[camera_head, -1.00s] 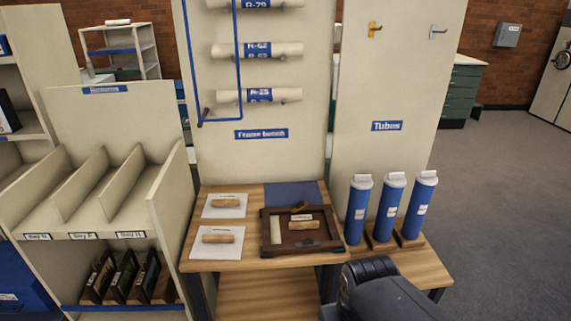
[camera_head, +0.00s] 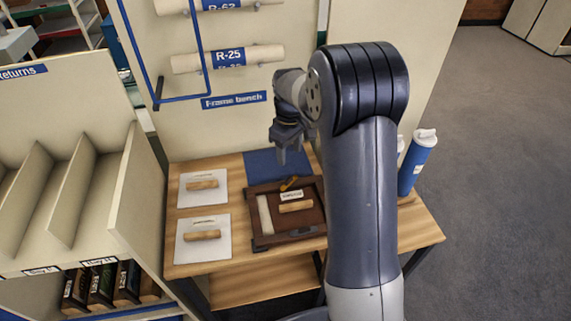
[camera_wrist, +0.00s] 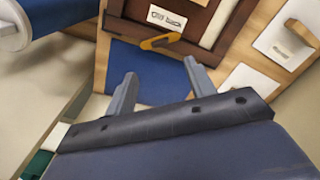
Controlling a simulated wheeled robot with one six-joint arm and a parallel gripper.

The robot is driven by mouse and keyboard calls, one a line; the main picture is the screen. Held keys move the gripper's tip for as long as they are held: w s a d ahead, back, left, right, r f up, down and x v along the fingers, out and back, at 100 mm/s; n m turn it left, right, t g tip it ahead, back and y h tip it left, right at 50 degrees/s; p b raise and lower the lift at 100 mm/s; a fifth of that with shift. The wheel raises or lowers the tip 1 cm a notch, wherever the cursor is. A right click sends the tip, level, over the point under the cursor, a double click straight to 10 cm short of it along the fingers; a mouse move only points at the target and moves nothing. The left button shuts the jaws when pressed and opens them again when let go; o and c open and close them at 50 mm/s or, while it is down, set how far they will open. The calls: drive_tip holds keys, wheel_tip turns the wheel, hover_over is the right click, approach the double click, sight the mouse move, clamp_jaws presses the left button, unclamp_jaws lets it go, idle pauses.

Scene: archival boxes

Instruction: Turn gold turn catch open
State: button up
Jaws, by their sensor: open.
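The gold turn catch (camera_head: 290,183) sits at the far edge of the dark brown frame (camera_head: 260,236), which lies on the wooden bench. In the wrist view the gold catch (camera_wrist: 160,41) is a slanted bar on the edge of the frame (camera_wrist: 205,22), partly over the blue mat. My gripper (camera_head: 281,155) points down above the blue mat, just beyond the catch and apart from it. In the wrist view my gripper (camera_wrist: 158,84) is open and empty, its two fingers spread over the mat side of the catch.
The blue mat (camera_head: 262,166) lies behind the frame. Two white cards (camera_head: 202,218) with wooden blocks lie left. Blue tubes (camera_head: 416,165) stand right, partly hidden by my arm. The upright back panel (camera_head: 225,125) rises close behind the bench.

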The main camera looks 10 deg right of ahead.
sight(289, 178)
wheel_tip(289, 178, down, 11)
drive_tip(key=shift+r+p, duration=0.2)
drive_tip(key=shift+p, duration=0.4)
drive_tip(key=shift+c, duration=0.3)
drive_tip(key=c, duration=0.9)
